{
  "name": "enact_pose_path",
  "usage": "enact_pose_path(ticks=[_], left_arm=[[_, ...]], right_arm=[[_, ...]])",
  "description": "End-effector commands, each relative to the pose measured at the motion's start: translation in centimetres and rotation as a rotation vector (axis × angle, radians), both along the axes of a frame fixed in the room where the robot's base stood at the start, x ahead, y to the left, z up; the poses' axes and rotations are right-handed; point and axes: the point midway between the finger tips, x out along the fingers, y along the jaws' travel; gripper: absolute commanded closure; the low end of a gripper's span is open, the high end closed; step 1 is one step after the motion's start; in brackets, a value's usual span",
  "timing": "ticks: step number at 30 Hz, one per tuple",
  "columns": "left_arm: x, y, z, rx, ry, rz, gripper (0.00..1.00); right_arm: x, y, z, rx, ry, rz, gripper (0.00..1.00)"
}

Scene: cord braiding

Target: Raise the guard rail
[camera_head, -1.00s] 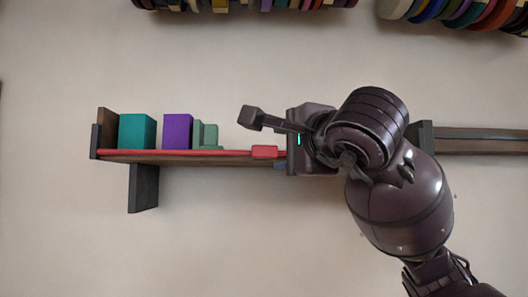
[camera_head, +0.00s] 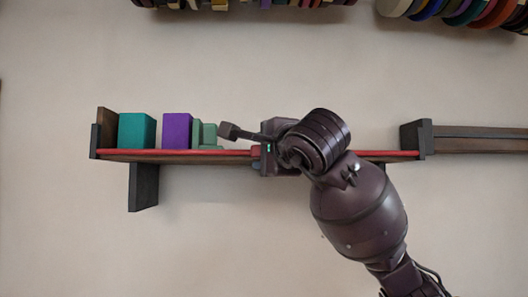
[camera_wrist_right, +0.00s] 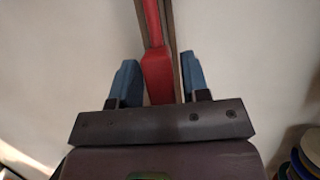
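The guard rail (camera_head: 220,152) is a thin red bar lying low along the front edge of a wooden wall shelf (camera_head: 170,158). My right gripper (camera_head: 243,150) is at the middle of the rail and hides part of it, including the wider red tab. In the right wrist view the red tab (camera_wrist_right: 157,75) lies between the two blue fingertips of the gripper (camera_wrist_right: 160,80). The fingers are apart, with gaps beside the tab. My left gripper is not in view.
A teal block (camera_head: 136,131), a purple block (camera_head: 177,131) and a stepped green block (camera_head: 205,134) stand on the shelf's left part. A dark end bracket (camera_head: 416,139) closes its right end. Rows of coloured spools (camera_head: 460,10) hang above. The wall below is clear.

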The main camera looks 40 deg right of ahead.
Motion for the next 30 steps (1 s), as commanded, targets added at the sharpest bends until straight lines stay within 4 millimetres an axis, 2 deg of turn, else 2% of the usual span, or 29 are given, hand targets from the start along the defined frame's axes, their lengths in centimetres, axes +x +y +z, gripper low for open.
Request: enact_pose_path(ticks=[1, 8, 14, 17, 24, 30], left_arm=[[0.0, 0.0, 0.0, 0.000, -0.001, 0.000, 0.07], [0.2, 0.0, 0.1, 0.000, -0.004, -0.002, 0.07], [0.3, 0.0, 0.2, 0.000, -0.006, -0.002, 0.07], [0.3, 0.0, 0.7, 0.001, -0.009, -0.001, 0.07], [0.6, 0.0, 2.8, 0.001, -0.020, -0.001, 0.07], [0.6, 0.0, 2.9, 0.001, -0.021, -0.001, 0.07]], right_arm=[[0.0, 0.0, 0.0, 0.000, 0.000, 0.000, 0.66], [0.0, 0.0, 0.0, 0.000, 0.000, 0.000, 1.00], [-0.1, 0.0, 0.2, 0.000, -0.001, 0.000, 1.00], [-0.2, 0.0, 1.0, -0.001, -0.004, 0.000, 1.00], [-0.2, 0.0, 4.4, -0.001, -0.004, -0.001, 1.00], [-0.1, 0.0, 4.7, 0.002, -0.001, 0.000, 1.00]])
